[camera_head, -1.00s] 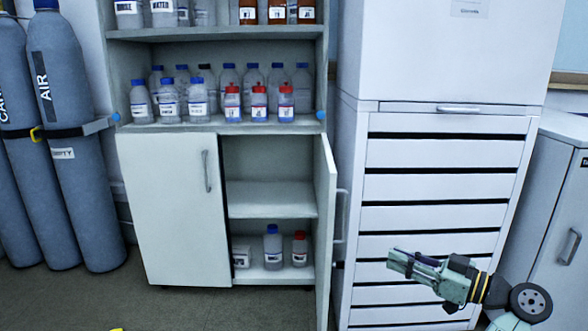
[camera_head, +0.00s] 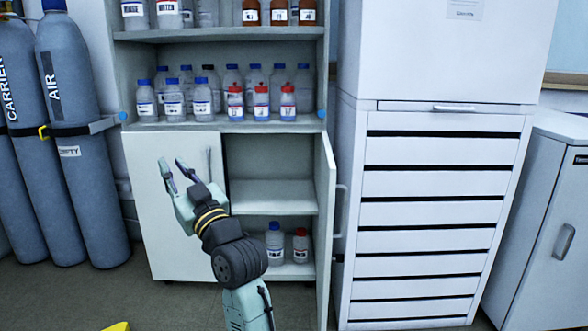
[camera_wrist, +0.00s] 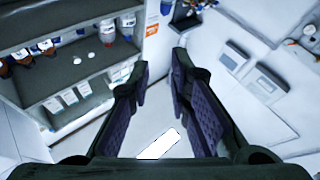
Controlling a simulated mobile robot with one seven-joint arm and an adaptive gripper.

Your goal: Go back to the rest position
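My gripper (camera_head: 178,172) is open and empty. In the head view it is raised in front of the closed left door of the cabinet, with its fingers pointing up and to the left. My arm comes up from the bottom of the picture. In the wrist view the two dark finger pads (camera_wrist: 158,95) stand apart with nothing between them. A white patch (camera_wrist: 160,144) shows beyond them, and I cannot tell what it is.
The cabinet (camera_head: 270,196) has its right door (camera_head: 326,230) standing open. Several bottles (camera_head: 202,94) stand on its middle shelf; two (camera_head: 274,240) stand low inside. Gas cylinders (camera_head: 85,150) stand left, a drawer unit (camera_head: 435,212) right. A yellow object (camera_head: 117,327) shows at the bottom edge.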

